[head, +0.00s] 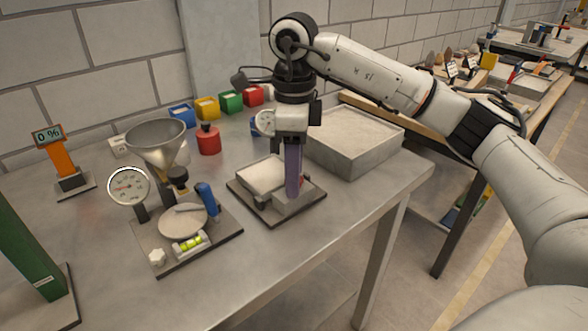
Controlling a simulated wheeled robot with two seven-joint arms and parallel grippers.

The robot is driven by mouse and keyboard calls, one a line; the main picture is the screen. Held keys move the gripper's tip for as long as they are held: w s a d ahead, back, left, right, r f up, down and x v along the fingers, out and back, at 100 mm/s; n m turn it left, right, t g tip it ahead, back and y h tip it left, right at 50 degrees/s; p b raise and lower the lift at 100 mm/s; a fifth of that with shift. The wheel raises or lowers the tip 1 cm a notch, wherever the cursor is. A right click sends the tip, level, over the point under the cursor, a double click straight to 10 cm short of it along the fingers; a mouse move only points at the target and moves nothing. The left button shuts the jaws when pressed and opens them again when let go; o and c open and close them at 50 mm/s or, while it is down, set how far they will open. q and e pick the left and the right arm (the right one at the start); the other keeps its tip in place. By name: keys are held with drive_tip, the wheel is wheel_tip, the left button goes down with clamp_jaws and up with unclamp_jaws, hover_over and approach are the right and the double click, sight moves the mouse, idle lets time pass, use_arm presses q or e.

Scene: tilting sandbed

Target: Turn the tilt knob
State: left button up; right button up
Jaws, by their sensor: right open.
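My right gripper (293,194) points straight down over the front right part of a small dark base plate (262,203). The fingers hide part of the plate, and I cannot make out a tilt knob there or tell whether the fingers touch anything. A second base (222,237) to the left carries a round sand dish (183,220), a bubble level (189,245) and a small white knob (157,257) at its front left corner. My left gripper is not in view.
A metal funnel (157,145), a dial gauge (128,187) and a blue handle (207,198) stand around the left base. A large sand box (350,143) is close on the right. Colored bins (207,108) line the back. The table front is clear.

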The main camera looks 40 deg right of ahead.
drive_tip(key=shift+c, duration=0.2)
drive_tip(key=c, duration=1)
drive_tip(key=shift+m, duration=0.3)
drive_tip(key=m+p, duration=0.1)
drive_tip(key=m, duration=0.1)
drive_tip(key=shift+r+m, duration=0.1)
drive_tip(key=shift+m, duration=0.2)
drive_tip(key=m+p, duration=0.1)
drive_tip(key=m, duration=0.5)
drive_tip(key=shift+w, duration=0.1)
drive_tip(key=m+p, duration=0.1)
drive_tip(key=m, duration=0.4)
drive_tip(key=shift+r+m, duration=0.1)
drive_tip(key=shift+m, duration=0.3)
drive_tip(key=shift+m+p, duration=0.7)
drive_tip(key=shift+m, duration=1.5)
